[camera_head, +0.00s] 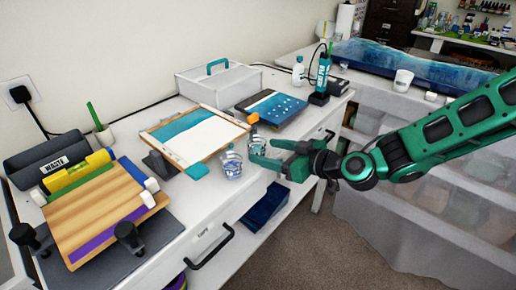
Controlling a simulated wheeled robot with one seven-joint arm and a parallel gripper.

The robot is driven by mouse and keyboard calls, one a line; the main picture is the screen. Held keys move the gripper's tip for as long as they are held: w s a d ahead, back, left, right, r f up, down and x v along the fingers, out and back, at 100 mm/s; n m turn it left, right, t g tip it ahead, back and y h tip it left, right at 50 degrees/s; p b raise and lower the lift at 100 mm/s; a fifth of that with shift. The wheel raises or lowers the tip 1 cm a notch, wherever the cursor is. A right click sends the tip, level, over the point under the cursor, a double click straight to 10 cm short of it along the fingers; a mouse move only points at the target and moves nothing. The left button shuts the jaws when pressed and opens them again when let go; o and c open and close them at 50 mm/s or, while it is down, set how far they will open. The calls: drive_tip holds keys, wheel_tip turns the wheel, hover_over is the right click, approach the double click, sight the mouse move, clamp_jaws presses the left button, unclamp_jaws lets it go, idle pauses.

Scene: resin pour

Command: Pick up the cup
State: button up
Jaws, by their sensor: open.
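A clear cup (257,144) stands near the front edge of the white workbench, at the tips of my gripper (262,153). My gripper reaches in from the right with its green fingers apart. Whether they touch the cup I cannot tell. A second clear cup (232,164) with a bluish look stands just left of the fingertips. A white cup (403,81) stands on the covered table at the right, far from my gripper.
A wooden board (105,208) lies at the left. An open drawer shows below the bench.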

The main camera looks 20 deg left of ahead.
sight(264, 150)
drive_tip(key=shift+x, duration=2.4)
drive_tip(key=shift+s, duration=0.15)
drive_tip(key=c, duration=1.2)
drive_tip(key=shift+o, duration=0.2)
drive_tip(key=shift+r, duration=0.15)
